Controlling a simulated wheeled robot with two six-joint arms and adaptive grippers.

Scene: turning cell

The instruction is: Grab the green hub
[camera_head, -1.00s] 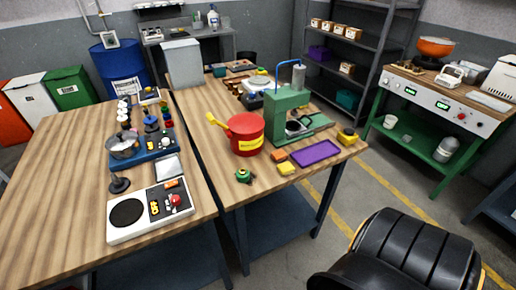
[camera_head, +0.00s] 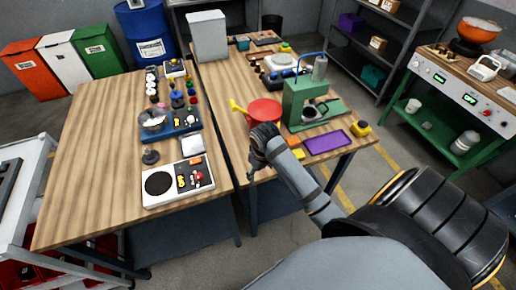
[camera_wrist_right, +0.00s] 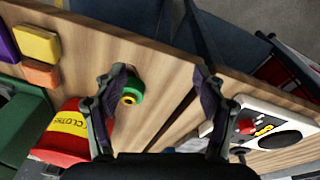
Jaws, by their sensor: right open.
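The green hub (camera_wrist_right: 132,91) is on the wooden table, a small green round part with a yellowish centre. In the wrist view it shows between my fingers, close to the left-hand one, which partly covers it. In the head view my right gripper (camera_head: 256,163) hides the hub. My right gripper, also in the wrist view (camera_wrist_right: 163,76), is open and empty, pointing down over the front of the right table. Its height above the hub is hard to tell. My left gripper is not in view.
A red bucket (camera_head: 265,109) stands just behind my right gripper. A green press (camera_head: 300,105), a purple tray (camera_head: 326,142) and a yellow block (camera_head: 298,154) are to the right. A gap separates this table from the left table (camera_head: 100,130), which holds a white panel (camera_head: 178,181).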

